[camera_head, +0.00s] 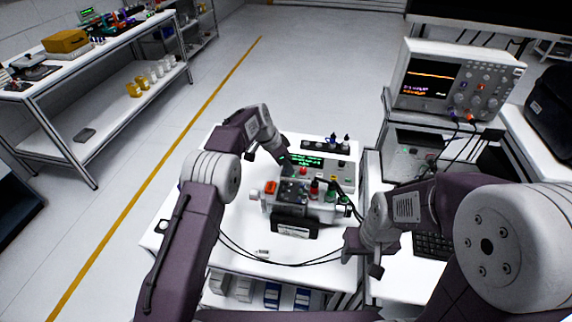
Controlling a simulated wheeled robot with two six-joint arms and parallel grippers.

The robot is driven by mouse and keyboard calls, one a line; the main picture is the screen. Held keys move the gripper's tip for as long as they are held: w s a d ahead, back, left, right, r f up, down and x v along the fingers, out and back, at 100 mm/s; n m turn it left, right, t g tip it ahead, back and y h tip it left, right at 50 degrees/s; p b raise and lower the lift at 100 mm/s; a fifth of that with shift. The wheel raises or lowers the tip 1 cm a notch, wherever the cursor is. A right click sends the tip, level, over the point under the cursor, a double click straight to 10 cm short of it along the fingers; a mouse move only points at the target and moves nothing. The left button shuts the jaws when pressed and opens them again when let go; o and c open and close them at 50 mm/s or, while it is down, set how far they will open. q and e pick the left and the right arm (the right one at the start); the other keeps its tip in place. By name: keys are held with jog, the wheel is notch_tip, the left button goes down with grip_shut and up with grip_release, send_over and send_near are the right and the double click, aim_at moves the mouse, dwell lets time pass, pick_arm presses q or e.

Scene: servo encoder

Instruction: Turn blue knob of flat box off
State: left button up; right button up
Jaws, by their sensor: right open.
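On the white table, a flat light box (338,173) with a lit green display stands behind a grey device (312,208) with red, black and green terminals. Which of these is the task's flat box is not certain. My right gripper (362,258) is open and empty, low over the table's right front edge, apart from the devices.
Black leads (290,264) loop across the table front. An oscilloscope (455,80) and a keyboard (433,246) are on the right. The white table (235,222) is bare at left. A shelf bench (100,100) stands far left.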

pick_arm(q)
grip_shut()
